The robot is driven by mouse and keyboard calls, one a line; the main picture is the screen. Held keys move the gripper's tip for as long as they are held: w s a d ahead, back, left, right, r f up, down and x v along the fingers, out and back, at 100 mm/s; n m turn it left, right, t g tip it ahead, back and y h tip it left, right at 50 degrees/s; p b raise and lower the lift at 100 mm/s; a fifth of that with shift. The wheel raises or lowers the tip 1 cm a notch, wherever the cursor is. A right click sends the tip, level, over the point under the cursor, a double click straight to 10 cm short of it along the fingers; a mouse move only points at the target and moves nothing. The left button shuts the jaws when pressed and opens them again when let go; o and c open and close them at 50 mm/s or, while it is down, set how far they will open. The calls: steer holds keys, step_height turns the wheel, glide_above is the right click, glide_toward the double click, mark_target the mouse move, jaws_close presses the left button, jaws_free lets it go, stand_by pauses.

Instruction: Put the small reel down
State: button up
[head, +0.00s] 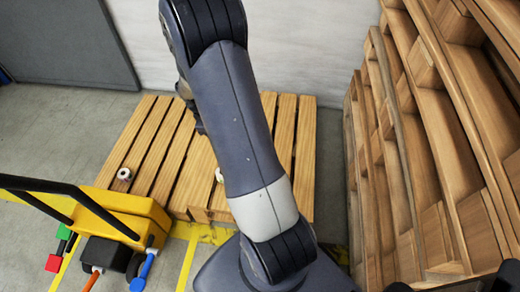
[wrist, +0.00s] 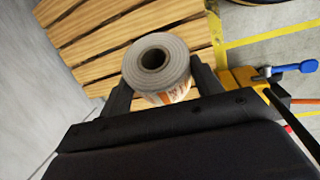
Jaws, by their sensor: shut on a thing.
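My gripper (wrist: 162,82) is shut on the small reel (wrist: 174,88), a pale roll with a dark round core hole and orange-brown print on its side. One dark finger is on each side of it. The wooden slatted pallet (wrist: 88,32) shows behind the reel in the wrist view; the gap between them is hard to judge. In the head view my arm covers the middle of the pallet (head: 285,125), and the held reel cannot be made out there.
Another small white reel (head: 124,173) lies on the pallet's left part. A white thing (head: 219,175) is partly hidden by my arm. A yellow cart (head: 130,208) with a black handle stands front left. Stacked pallets (head: 425,130) rise at the right. A pale wall is behind.

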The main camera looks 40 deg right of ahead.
steer(key=s+d+f+n+h+b, duration=0.3)
steer(key=d+f+b, duration=0.2)
steer(key=f+b, duration=0.6)
steer(key=s+d+f+n+h+b, duration=0.3)
steer(key=f+b, duration=0.8)
steer(key=f, duration=0.6)
steer(key=s+d+f+n+h+b, duration=0.3)
steer(key=d+f+b, duration=0.4)
steer(key=f+b, duration=0.5)
steer(key=shift+s+d+f+n+g+h, duration=0.15)
steer(key=shift+f+n, duration=0.1)
steer(key=shift+f, duration=0.25)
steer(key=shift+s+a+f+n+g+h, duration=0.1)
steer(key=shift+f+n, duration=0.1)
steer(key=shift+f, duration=0.25)
steer(key=shift+s+d+f+n+g+h, duration=0.15)
steer(key=shift+f+n, duration=0.1)
steer(key=shift+f, duration=0.25)
steer(key=shift+a+r, duration=0.1)
steer(key=o, duration=1.2)
steer(key=shift+c, duration=0.2)
